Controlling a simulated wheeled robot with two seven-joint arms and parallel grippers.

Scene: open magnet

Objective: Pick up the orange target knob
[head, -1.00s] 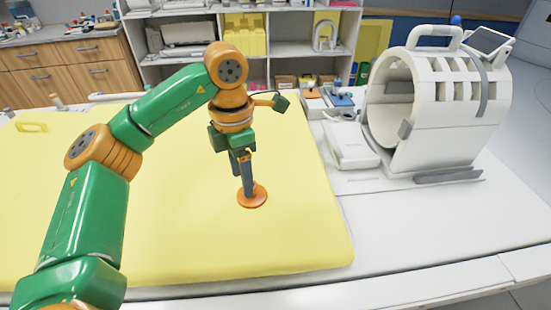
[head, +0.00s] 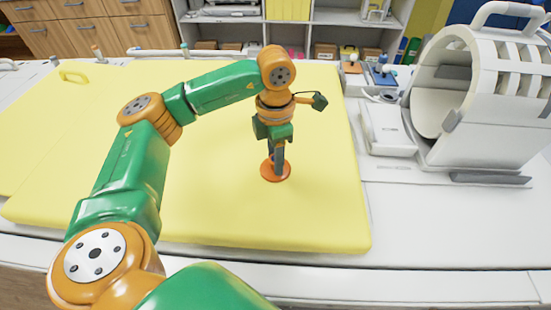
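The orange target knob (head: 267,172) is a round disc with a short raised middle, upright on the yellow mat (head: 215,215), right of the mat's centre. My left gripper (head: 277,166) points straight down at it. Its dark fingers are at the knob's middle and hide part of it. One finger stands in front of the other from this angle, so I cannot tell whether they are shut on the knob or still apart. My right gripper is not in view.
A white ring-shaped scanner (head: 485,95) stands at the right, with a flat white box (head: 388,130) beside it. Small orange and blue items (head: 382,75) lie behind. A yellow handle (head: 74,76) is at the mat's far left. The mat around the knob is clear.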

